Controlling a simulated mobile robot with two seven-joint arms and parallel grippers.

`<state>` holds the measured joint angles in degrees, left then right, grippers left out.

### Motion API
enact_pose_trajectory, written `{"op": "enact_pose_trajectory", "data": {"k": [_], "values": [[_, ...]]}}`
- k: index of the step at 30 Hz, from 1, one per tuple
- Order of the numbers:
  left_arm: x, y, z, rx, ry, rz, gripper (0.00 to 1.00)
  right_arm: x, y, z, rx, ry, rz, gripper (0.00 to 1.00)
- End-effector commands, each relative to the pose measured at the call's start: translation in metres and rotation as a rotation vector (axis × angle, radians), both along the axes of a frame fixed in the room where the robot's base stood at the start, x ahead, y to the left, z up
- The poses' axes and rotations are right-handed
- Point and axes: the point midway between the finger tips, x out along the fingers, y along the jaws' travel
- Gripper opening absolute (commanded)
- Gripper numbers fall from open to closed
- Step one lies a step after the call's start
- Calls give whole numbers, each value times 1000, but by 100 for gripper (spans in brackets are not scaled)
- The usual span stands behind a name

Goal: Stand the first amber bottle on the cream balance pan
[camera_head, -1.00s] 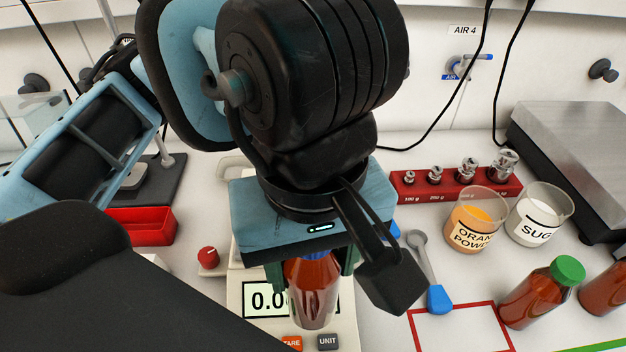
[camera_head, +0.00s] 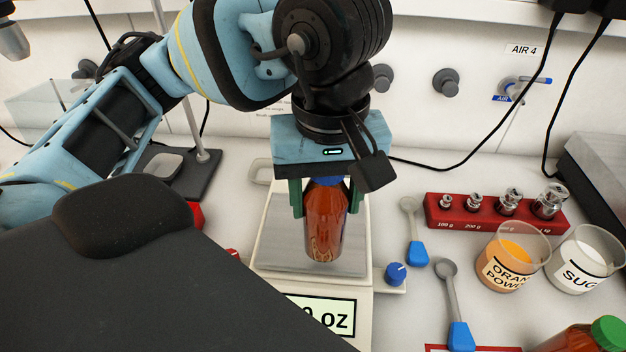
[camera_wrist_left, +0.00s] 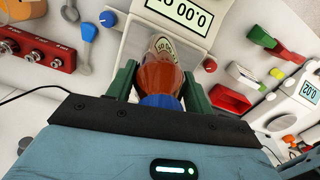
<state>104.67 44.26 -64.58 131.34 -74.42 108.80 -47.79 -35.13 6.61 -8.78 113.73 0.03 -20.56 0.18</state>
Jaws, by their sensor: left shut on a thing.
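An amber bottle (camera_head: 325,222) with a blue cap is upright in my left gripper (camera_head: 325,198), whose green fingers are shut on it near the top. It also shows in the left wrist view (camera_wrist_left: 160,74). In the head view the bottle is in front of the metal pan (camera_head: 277,240) of the cream balance (camera_head: 263,275). I cannot tell for sure whether its base touches the pan. The balance display (camera_wrist_left: 182,12) reads 0.00 oz in the wrist view; in the head view it is partly hidden. My right gripper is not in view.
Right of the balance lie two blue-handled scoops (camera_head: 416,250), a red weight rack (camera_head: 440,210), an orange powder beaker (camera_head: 505,265) and a sugar beaker (camera_head: 585,265). A green-capped bottle (camera_head: 580,340) stands at the lower right. A stand (camera_head: 200,175) is behind left.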

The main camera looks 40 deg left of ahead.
Motion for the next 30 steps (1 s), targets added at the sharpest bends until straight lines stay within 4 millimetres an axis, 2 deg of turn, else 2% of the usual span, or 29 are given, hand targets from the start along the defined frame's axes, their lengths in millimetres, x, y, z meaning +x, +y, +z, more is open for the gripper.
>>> {"op": "enact_pose_trajectory", "data": {"k": [3,9,16,19,24,30], "values": [[17,20,-1,-1,-1,8,21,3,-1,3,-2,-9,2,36],[32,37,-4,-1,-1,2,21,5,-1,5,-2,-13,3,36],[35,41,-5,-1,-1,0,21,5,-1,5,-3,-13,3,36],[42,50,-5,0,-1,5,21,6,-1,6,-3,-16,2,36],[41,50,-30,1,-1,0,21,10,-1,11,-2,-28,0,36],[42,49,-40,-2,-3,1,21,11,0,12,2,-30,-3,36]]}}
